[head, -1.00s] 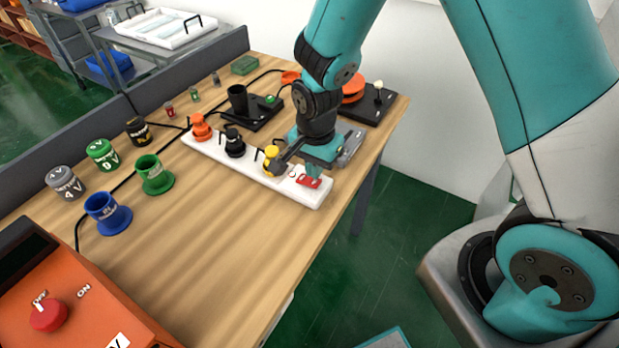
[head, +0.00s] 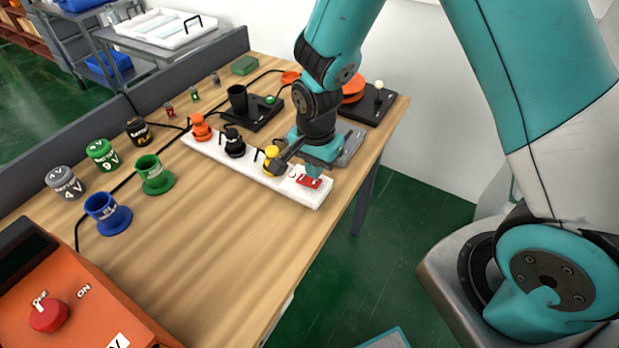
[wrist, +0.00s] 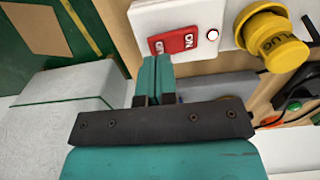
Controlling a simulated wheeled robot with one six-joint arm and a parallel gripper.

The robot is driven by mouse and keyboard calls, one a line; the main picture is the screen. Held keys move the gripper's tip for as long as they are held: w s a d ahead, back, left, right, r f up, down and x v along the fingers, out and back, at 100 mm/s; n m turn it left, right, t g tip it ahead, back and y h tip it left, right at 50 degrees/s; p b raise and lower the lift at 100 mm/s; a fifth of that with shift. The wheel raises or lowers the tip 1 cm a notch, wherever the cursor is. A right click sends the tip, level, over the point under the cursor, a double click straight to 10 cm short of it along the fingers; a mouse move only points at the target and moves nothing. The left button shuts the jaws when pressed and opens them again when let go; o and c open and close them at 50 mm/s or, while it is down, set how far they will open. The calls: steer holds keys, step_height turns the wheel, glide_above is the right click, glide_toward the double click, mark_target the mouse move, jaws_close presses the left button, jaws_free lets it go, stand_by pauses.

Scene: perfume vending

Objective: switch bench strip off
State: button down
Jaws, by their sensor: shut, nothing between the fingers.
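The white bench strip (head: 240,168) lies on the wooden table with a red rocker switch (head: 316,184) at its near right end. In the wrist view the red switch (wrist: 182,42) carries white lettering, with "ON" on its right half. My gripper (head: 311,178) is shut and empty, fingers pointing down at the switch. In the wrist view my shut fingertips (wrist: 156,60) are at the switch's left half, touching it or very close; I cannot tell which.
Yellow (head: 272,160), black (head: 234,143) and orange (head: 201,128) plugs stand in the strip. Blue (head: 106,213) and green (head: 153,175) cups stand left of it. An orange box (head: 75,290) with a red knob is front left. The table's front middle is clear.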

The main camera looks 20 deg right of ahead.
steer(key=shift+f+b, duration=1)
steer(key=shift+f, duration=0.35)
stand_by(0.9)
step_height(320, 180, up, 7)
steer(key=p, duration=0.6)
steer(key=shift+r, duration=0.1)
stand_by(0.6)
steer(key=s+a+r+n+y, duration=0.2)
steer(key=s+r+n, duration=0.7)
steer(key=r, duration=0.2)
steer(key=s+a+r+n+y+b, duration=0.1)
steer(key=s+a+r+n+y, duration=0.1)
steer(key=s+r+n, duration=0.7)
steer(key=shift+s+a+r, duration=0.3)
steer(key=shift+a+r, duration=0.05)
steer(key=shift+r, duration=0.6)
